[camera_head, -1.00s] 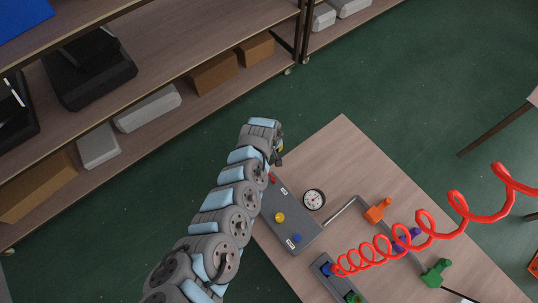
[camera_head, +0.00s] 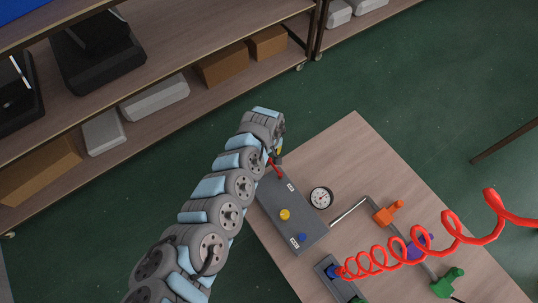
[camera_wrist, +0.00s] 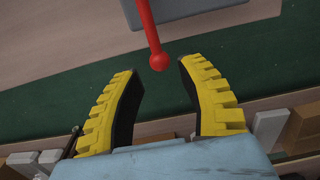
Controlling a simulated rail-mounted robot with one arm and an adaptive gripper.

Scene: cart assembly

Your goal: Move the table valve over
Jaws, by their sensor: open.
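A grey control box (camera_head: 287,218) lies on the wooden table (camera_head: 340,150). A red lever (camera_head: 275,170) stands at its far-left end. In the wrist view the red lever (camera_wrist: 147,25) comes down from the box edge, and its ball end sits between the fingertips, apparently apart from both. My gripper (camera_wrist: 156,74) is open, with yellow ridged fingers to either side of the lever's end. In the head view the gripper is mostly hidden by my wrist. A pipe on the table carries orange (camera_head: 385,214), purple (camera_head: 418,246) and green (camera_head: 447,283) valve handles.
The box also has a yellow knob (camera_head: 285,214) and a blue knob (camera_head: 302,238). A round gauge (camera_head: 321,197) stands beside it. A red coiled hose (camera_head: 450,240) rises over the table's right part. Shelves with boxes (camera_head: 220,64) stand behind; green floor lies between.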

